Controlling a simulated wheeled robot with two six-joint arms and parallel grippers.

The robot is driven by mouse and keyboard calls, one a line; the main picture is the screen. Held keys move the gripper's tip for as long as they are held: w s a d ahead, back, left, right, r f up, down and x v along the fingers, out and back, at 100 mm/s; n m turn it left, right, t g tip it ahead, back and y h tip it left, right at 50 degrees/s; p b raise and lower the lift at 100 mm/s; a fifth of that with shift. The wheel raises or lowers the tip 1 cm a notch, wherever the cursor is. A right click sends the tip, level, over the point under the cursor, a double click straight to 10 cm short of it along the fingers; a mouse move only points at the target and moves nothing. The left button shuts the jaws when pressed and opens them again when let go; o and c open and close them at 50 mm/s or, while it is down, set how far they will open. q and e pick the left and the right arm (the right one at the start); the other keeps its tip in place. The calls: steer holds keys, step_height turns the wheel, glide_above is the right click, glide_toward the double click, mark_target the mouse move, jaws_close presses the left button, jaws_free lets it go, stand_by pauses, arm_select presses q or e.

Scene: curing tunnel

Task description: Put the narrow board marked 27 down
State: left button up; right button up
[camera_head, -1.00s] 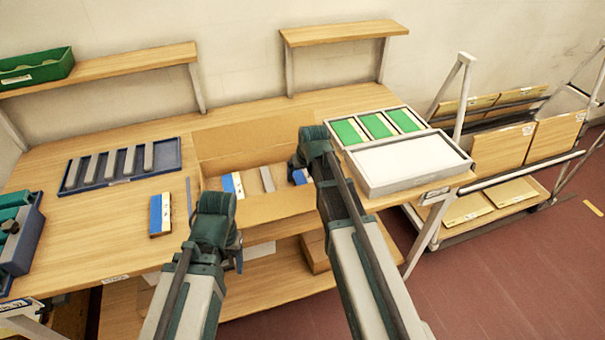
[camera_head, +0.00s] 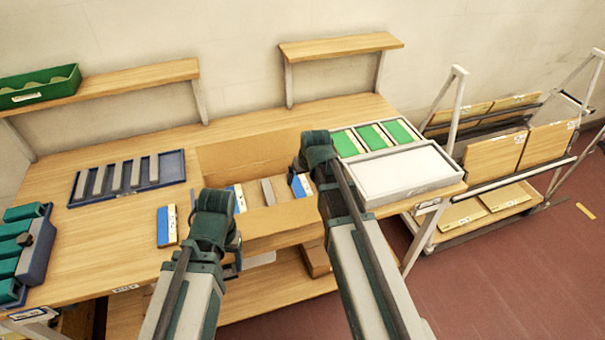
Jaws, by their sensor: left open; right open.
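Several narrow boards with blue, white and yellow faces are in view, but no number can be read, so I cannot tell which is marked 27. One board (camera_head: 166,227) lies on the bench left of the open cardboard box (camera_head: 285,217). Inside the box are a blue-and-white board (camera_head: 238,198), a grey strip (camera_head: 268,191) and another blue-and-white board (camera_head: 301,186). My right gripper (camera_head: 300,168) is open over the box, just above that last board; its fingertips are mostly hidden. My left gripper (camera_head: 232,268) is open and empty at the front edge of the bench.
A blue tray of grey bars (camera_head: 76,196) and blue-green bins (camera_head: 38,245) stand at left. A white tray (camera_head: 405,172) and a frame with green panels (camera_head: 364,153) stand at right. A cart with boards (camera_head: 495,157) is beyond.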

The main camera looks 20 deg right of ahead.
steer(key=p+v, duration=0.4)
steer(key=v, duration=0.1)
steer(key=s+a, duration=0.2)
steer(key=a, duration=0.1)
steer(key=s+a+n+g, duration=0.1)
steer(key=s+a, duration=0.1)
steer(key=s, duration=0.1)
steer(key=s+a+f+g, duration=0.1)
steer(key=s+a, duration=0.2)
steer(key=shift+s+a+f+n+b, duration=0.1)
steer(key=shift+a+n+b, duration=0.2)
steer(key=shift+a, duration=0.05)
arm_select(q)
step_height(320, 180, up, 5)
steer(key=shift+f, duration=0.2)
arm_select(e)
steer(key=s+a+n+g+h, duration=0.1)
steer(key=s+a+g, duration=0.1)
steer(key=s+a, duration=0.4)
steer(key=s, duration=0.5)
steer(key=shift+s+f+n+g+h, duration=0.15)
steer(key=shift+s+n+g+h, duration=0.15)
steer(key=shift+n+g, duration=0.1)
steer(key=shift+w+a, duration=0.1)
steer(key=shift+a, duration=0.05)
